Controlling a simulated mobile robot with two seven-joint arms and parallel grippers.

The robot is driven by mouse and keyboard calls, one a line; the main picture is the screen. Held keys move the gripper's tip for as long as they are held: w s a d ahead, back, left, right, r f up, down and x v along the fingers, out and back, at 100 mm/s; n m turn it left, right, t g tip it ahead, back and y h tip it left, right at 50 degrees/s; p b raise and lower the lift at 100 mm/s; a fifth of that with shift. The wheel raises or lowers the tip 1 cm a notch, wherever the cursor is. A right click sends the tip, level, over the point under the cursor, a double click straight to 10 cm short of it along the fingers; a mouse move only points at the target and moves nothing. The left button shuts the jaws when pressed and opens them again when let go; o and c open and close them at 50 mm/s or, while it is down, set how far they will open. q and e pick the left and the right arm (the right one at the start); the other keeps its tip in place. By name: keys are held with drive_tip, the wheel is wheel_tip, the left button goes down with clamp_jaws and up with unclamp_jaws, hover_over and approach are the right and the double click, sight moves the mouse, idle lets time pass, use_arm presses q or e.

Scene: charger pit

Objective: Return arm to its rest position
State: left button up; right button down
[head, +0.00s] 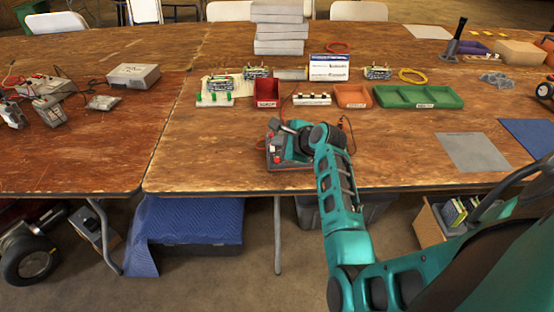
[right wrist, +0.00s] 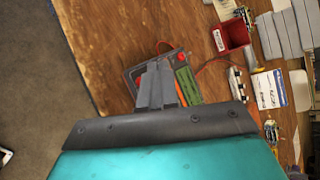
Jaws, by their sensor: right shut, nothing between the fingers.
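My right arm (head: 340,205) reaches in from the lower right of the head view. My right gripper (head: 290,130) is above a grey box with red parts (head: 275,157) near the table's front edge. In the right wrist view the gripper (right wrist: 155,68) has its fingers together and empty, over part of the same box (right wrist: 133,76). The wrist hides part of the box in the head view, and I cannot tell whether the fingers touch it. My left gripper is not in view.
Behind the box stand a red bin (head: 266,91), an orange bin (head: 352,96) and a green tray (head: 418,97). A grey mat (head: 472,152) lies to the right. Thin wires lie near the box. The table front between the box and the left table is bare.

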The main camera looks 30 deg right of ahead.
drive_tip(key=s+a+f+n+h, duration=0.2)
drive_tip(key=s+a+f+n, duration=0.3)
drive_tip(key=s+f+n, duration=0.55)
drive_tip(key=s+a+n+y, duration=0.3)
drive_tip(key=s+a+n, duration=0.9)
drive_tip(key=n, duration=0.4)
drive_tip(key=shift+s+r, duration=0.25)
drive_tip(key=shift+s, duration=0.6)
